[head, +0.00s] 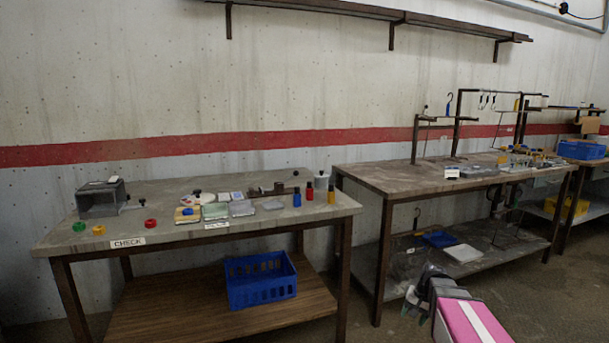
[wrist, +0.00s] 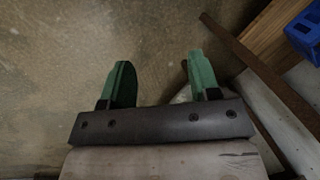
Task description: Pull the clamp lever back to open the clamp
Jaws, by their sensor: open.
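My gripper (wrist: 160,82) shows in the wrist view with its two green fingers spread apart and nothing between them. In the head view my gripper (head: 412,298) is low, in front of the right workbench and below its top. I cannot make out a clamp lever for certain. A small dark fixture (head: 279,188) sits near the back right of the left workbench, too small to tell its parts. A grey box (head: 101,199) with a small knobbed rod (head: 132,205) beside it stands at that bench's left end. My gripper is apart from all of these.
The left workbench (head: 170,240) carries several lidded containers, coloured knobs and bottles. A blue crate (head: 260,282) is on its lower shelf. The right workbench (head: 385,178) carries a dark rail frame (head: 415,140) with hooks. Bare floor lies under my gripper in the wrist view.

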